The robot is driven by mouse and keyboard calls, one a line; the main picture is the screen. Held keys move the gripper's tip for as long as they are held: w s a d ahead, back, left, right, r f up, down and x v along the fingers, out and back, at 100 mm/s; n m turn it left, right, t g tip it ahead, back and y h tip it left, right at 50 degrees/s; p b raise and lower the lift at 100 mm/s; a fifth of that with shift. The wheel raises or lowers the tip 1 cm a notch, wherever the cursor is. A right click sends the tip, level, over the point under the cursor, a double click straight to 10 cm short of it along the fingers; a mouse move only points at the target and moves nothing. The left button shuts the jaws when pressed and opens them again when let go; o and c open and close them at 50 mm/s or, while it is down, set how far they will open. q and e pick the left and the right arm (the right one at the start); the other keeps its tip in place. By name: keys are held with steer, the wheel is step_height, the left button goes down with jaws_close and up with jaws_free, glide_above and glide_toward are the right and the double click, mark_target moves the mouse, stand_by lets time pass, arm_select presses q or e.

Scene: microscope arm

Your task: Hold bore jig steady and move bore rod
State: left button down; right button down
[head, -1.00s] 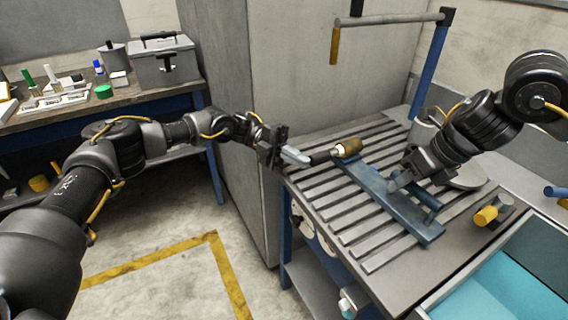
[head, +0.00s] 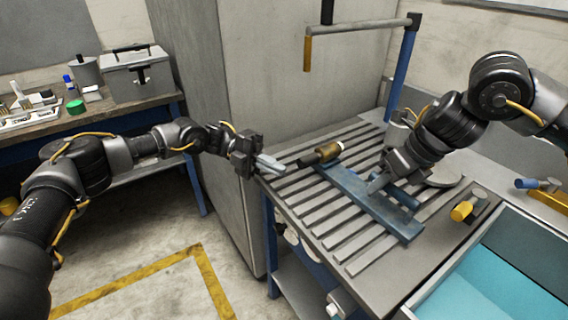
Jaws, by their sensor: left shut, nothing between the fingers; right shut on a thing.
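The bore jig is a long blue bar (head: 382,210) lying diagonally on the slatted table top, with a blue side piece near its right part. My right gripper (head: 376,183) is shut on the jig from above, near its middle; its fingertips are partly hidden. The bore rod, dark with a brass-coloured section (head: 329,150), lies at the jig's far left end. I cannot tell whether it sits inside the jig. My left gripper (head: 279,166) is shut and empty, its fingertips pointing right, close to the rod's dark left end.
The slatted table (head: 356,268) has bare slats in front of the jig. A blue post with a grey crossbar (head: 365,24) rises behind. A grey cabinet (head: 225,100) stands behind my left gripper.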

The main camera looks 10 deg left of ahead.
arm_select(q)
steer(key=v, duration=1)
arm_select(e)
steer(key=shift+f, duration=0.2)
steer(key=c, duration=1.6)
jaws_free()
steer(key=o, duration=0.4)
steer(key=shift+w, duration=0.2)
arm_select(q)
steer(key=shift+w+f, duration=0.1)
steer(key=shift+w, duration=0.05)
arm_select(e)
steer(key=shift+o, duration=0.2)
steer(key=shift+s+r, duration=0.1)
steer(key=shift+r, duration=0.05)
